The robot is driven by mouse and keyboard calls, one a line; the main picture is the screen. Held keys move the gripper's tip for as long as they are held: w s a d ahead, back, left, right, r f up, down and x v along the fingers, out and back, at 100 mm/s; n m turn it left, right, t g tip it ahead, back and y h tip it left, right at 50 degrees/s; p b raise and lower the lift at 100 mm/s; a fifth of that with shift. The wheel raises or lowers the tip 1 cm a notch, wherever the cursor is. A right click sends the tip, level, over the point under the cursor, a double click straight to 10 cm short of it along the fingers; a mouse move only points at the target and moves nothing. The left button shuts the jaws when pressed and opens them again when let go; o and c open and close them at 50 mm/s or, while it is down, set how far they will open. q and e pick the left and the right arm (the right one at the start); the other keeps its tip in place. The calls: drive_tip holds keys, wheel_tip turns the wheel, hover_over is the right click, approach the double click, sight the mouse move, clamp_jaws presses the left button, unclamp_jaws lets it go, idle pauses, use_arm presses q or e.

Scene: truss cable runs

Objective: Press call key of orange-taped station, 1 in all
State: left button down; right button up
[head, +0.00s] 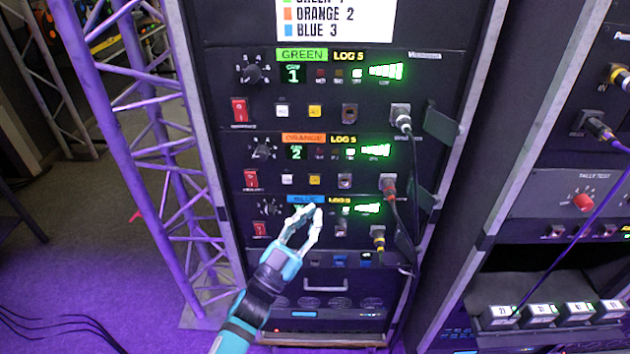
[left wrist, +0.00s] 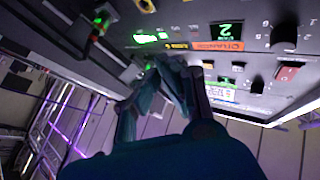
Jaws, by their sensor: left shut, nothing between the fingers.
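The orange-taped station is the middle panel of the rack, with an orange label (head: 303,138), a display showing 2, a white key (head: 287,180), a yellow key (head: 314,180) and a red rocker switch (head: 251,179). I cannot read the key captions. My left gripper (head: 310,208) is shut and empty, its fingertips in front of the blue-taped panel, just below the orange station's keys. It hides part of the blue label (head: 297,199). The left wrist view shows the orange label (left wrist: 217,46) upside down near the dark fingers (left wrist: 176,70); contact cannot be told. My right gripper is out of view.
The green-taped station (head: 302,55) is above, under a white colour list (head: 335,18). Cables hang from plugs (head: 388,186) on the panels' right side. A purple-lit truss (head: 165,140) stands left of the rack, and another rack is at right.

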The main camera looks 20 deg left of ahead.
sight(315, 180)
use_arm(q)
drive_tip(key=shift+w+a+b, duration=0.4)
drive_tip(key=shift+w+b, duration=0.05)
drive_tip(key=shift+w, duration=0.85)
drive_tip(key=shift+w+a+b, duration=0.35)
drive_tip(key=shift+w+b, duration=0.15)
drive_tip(key=shift+w, duration=0.8)
drive_tip(key=shift+w+a+b, duration=0.4)
drive_tip(key=shift+w+b, duration=0.05)
drive_tip(key=shift+w, duration=0.85)
drive_tip(key=shift+w, duration=0.15)
drive_tip(key=shift+w+a, duration=0.1)
drive_tip(key=shift+w, duration=0.15)
drive_tip(key=shift+w+a, duration=0.1)
drive_tip(key=shift+w, duration=0.25)
drive_tip(key=shift+s, duration=0.1)
drive_tip(key=shift+s+d, duration=0.25)
drive_tip(key=shift+s, duration=0.45)
